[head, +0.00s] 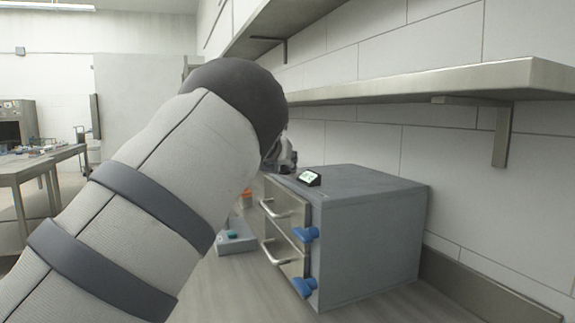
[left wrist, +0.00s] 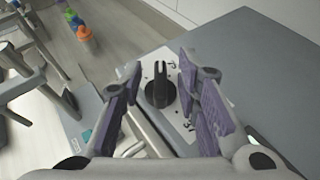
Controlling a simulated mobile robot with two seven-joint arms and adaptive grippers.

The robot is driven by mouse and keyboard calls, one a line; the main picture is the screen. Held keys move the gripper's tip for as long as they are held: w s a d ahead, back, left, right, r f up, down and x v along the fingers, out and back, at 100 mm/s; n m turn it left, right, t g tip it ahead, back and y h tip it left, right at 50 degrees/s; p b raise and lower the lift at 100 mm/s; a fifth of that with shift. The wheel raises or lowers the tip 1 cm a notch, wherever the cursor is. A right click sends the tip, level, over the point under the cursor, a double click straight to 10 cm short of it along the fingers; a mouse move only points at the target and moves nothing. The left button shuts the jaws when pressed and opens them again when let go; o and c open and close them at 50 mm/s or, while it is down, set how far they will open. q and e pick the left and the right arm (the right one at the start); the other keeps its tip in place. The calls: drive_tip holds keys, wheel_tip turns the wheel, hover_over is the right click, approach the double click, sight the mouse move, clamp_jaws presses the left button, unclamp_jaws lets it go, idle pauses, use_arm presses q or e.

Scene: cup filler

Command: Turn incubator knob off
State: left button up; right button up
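The incubator (head: 365,235) is a grey box on the bench in the head view, with two front doors with bar handles. Its black knob (left wrist: 159,92) sits on a light plate (left wrist: 183,134) in the left wrist view, with a two-pronged tip pointing up in the picture. My left gripper (left wrist: 160,72) is open, its purple-padded fingers on either side of the knob. Whether a pad touches the knob I cannot tell. In the head view my arm hides the knob and most of the gripper; only a small dark part of it shows above the incubator's left edge. My right gripper is not in view.
A small display (head: 309,178) stands on the incubator top, and blue latches (head: 305,234) stick out at its front. A low grey-blue device (head: 236,240) lies left of it. A metal shelf (head: 430,83) overhangs from the wall. Bare bench (head: 385,306) shows in front.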

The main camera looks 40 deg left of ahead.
use_arm(q)
drive_tip(key=shift+r, duration=0.1)
drive_tip(key=shift+c, duration=0.6)
clamp_jaws()
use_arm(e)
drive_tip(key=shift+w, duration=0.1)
